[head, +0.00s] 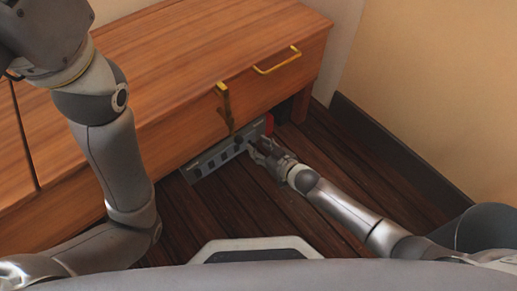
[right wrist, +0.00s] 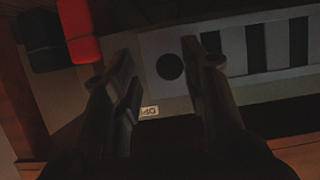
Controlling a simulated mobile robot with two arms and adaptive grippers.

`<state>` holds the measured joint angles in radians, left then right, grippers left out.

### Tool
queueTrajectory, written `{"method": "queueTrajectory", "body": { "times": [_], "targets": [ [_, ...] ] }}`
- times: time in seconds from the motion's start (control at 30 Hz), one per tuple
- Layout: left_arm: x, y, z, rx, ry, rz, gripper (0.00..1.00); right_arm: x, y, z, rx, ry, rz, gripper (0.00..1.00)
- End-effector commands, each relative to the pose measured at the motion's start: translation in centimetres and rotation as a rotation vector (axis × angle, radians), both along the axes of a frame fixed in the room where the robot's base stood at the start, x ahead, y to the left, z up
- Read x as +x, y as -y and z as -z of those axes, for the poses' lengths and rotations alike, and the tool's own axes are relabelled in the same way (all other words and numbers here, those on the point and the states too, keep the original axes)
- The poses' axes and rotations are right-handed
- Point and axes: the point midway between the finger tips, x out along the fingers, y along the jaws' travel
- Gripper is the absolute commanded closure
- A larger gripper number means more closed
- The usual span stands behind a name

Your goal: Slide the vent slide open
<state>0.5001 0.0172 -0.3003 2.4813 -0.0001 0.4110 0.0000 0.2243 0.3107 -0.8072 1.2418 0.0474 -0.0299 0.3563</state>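The vent slide (head: 210,161) is a long grey panel with dark slots, low beneath the wooden cabinet. In the right wrist view its slotted plate (right wrist: 235,52) fills the upper right, with a round black knob (right wrist: 170,67) at the left end of the slots. My right gripper (head: 255,148) is at the panel's right part. Its fingers (right wrist: 157,62) are open, one on each side of the knob in the picture; I cannot tell whether they touch it. A small white label (right wrist: 149,112) shows below the knob.
A red part (head: 269,124) is at the panel's right end, beside a black part (right wrist: 39,28). The wooden cabinet (head: 190,60) with yellow handles (head: 278,62) stands above. The wall's dark baseboard (head: 390,150) is at right. Dark plank floor (head: 205,215) is clear in front.

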Motion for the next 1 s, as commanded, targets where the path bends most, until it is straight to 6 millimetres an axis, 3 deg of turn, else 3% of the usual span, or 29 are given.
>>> {"method": "queueTrajectory", "body": {
  "times": [0.47, 1.0],
  "targets": [
    [-0.2, 0.0, -0.2, 0.003, 0.010, -0.003, 1.00, -1.2, 0.4, -0.4, 0.003, -0.002, -0.004, 0.57],
    [-0.2, 0.0, -0.2, 0.001, 0.008, -0.001, 1.00, -7.8, 5.4, -3.8, 0.001, -0.002, -0.002, 0.57]
  ]
}}
